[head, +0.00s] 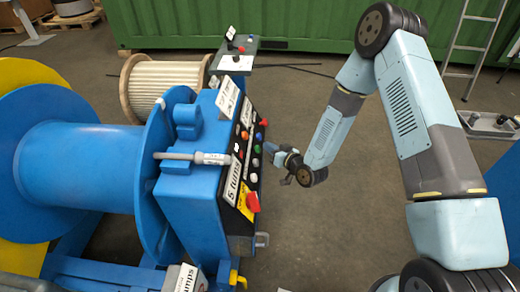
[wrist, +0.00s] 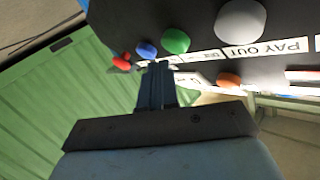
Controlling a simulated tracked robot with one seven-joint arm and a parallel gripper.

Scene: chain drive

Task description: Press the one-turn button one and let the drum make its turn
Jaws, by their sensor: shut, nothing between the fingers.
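The blue drum (head: 75,168) stands at the left in the head view, beside a blue housing with a dark control panel (head: 240,190). The panel carries several coloured buttons. In the wrist view I see a red button (wrist: 121,62), a blue button (wrist: 146,50), a green button (wrist: 176,41), a grey button (wrist: 241,20) and an orange button (wrist: 229,80). One label reads PAY OUT; I cannot read which button is the one-turn one. My gripper (wrist: 157,68) is shut and empty, its tips close to the panel just below the blue and green buttons. I cannot tell whether they touch.
A red mushroom knob (head: 252,202) sits at the panel's near end. A grey lever (head: 195,157) sticks out over the housing. A smaller pale reel (head: 160,80) and a small control box (head: 235,62) stand behind. A ladder (head: 475,40) leans at the back.

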